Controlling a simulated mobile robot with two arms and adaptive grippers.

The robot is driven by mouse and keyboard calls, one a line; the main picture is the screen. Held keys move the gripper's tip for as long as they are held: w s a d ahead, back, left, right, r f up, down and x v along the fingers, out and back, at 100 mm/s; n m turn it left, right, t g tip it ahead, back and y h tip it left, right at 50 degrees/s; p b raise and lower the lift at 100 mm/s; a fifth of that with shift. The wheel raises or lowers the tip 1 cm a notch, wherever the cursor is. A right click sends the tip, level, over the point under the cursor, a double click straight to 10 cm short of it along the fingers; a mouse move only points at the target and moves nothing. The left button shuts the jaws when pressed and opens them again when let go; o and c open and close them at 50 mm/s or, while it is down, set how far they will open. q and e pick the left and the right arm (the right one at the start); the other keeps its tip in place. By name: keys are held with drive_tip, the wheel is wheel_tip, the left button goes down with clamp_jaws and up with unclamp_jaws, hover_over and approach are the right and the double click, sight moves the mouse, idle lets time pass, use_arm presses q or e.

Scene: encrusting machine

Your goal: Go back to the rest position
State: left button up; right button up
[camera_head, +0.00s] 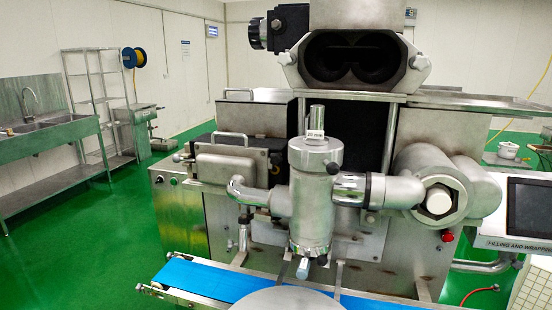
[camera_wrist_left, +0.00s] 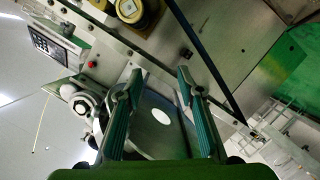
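My left gripper (camera_wrist_left: 160,78) shows in the left wrist view, its two teal-padded fingers apart with nothing between them. Neither gripper nor arm shows in the head view, and my right gripper is in neither view. The encrusting machine (camera_head: 425,255) stands in front of me in the head view, with a steel vertical cylinder (camera_head: 312,205) at its middle and a twin-opening hopper (camera_head: 352,60) above. In the left wrist view the machine's metal panel (camera_wrist_left: 240,35) appears at a slant beyond the fingers; the gap to it is hard to judge.
A blue conveyor belt (camera_head: 210,279) runs across the machine's front, with a pale round disc (camera_head: 290,300) before it. A touchscreen panel (camera_head: 530,208) is at right. A sink bench (camera_head: 50,135) and a wire rack (camera_head: 95,75) stand at left. Green floor (camera_head: 100,240) is free at left.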

use_arm(q)
drive_tip(key=s+a+f+m+g+y, duration=0.1)
drive_tip(key=s+a+f+g, duration=0.15)
drive_tip(key=a+f, duration=0.4)
drive_tip(key=s+a+f+m+g+y, duration=0.1)
drive_tip(key=s+a+f+m+g, duration=0.15)
drive_tip(key=f, duration=0.75)
drive_tip(key=s+a+f+m+g+y, duration=0.1)
drive_tip(key=s+a+f+g, duration=0.15)
drive_tip(key=a+f, duration=0.4)
drive_tip(key=s+a+f+g+y, duration=0.3)
drive_tip(key=s+a+f+g, duration=0.2)
drive_tip(key=s+a+f, duration=0.6)
drive_tip(key=s+a, duration=0.3)
drive_tip(key=s, duration=0.1)
drive_tip(key=shift+m+g+y, duration=0.3)
drive_tip(key=shift+m+g, duration=0.05)
drive_tip(key=shift+a, duration=0.1)
